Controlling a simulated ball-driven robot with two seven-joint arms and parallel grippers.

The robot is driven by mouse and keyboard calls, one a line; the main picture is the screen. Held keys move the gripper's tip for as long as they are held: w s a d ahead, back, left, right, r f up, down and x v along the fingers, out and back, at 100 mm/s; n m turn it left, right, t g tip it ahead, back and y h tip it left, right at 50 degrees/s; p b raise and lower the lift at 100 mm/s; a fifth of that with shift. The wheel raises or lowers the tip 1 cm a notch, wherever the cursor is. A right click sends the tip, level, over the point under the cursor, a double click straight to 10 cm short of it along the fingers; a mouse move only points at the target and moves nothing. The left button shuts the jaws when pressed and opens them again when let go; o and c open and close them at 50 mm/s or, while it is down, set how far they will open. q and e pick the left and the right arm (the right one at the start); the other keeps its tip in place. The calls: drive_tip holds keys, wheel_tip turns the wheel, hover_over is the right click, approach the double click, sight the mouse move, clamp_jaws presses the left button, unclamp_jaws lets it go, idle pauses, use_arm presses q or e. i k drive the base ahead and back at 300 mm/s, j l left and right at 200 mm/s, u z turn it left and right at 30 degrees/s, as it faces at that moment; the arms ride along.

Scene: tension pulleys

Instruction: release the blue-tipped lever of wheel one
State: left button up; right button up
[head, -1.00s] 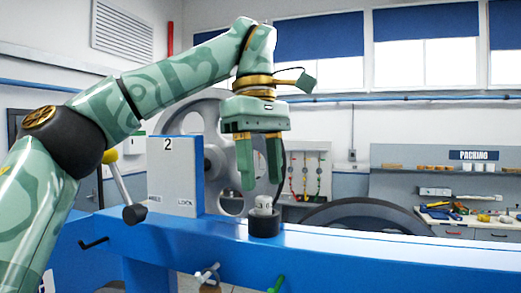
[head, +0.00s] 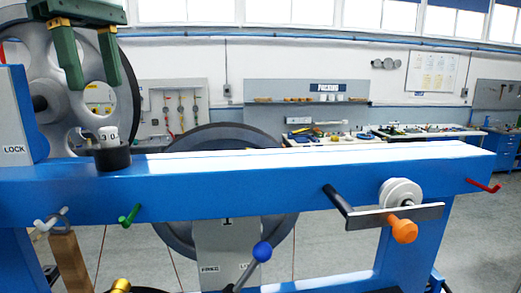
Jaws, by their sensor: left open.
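The blue-tipped lever (head: 262,251) stands low in the middle of the head view. Its shaft leans up to the right, across the LOCK side of a pale panel (head: 212,243) marked FREE on the left. Its lower end runs out at the bottom edge. The panel, with a partly covered mark that looks like a 1, is in front of a dark-rimmed wheel (head: 180,228), which the blue beam partly hides. My left gripper (head: 94,86) is open and empty at the upper left, above the beam and far from the lever. My right gripper does not show.
The blue beam (head: 290,185) crosses the view above the lever. A white piece in a black cup (head: 112,158) stands on it. A green peg (head: 130,215), a black handle (head: 338,200) and an orange knob (head: 403,230) stick out in front. Another large wheel (head: 128,95) is at left.

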sight(262, 252)
drive_tip(key=k+l, duration=0.75)
drive_tip(key=k, duration=0.05)
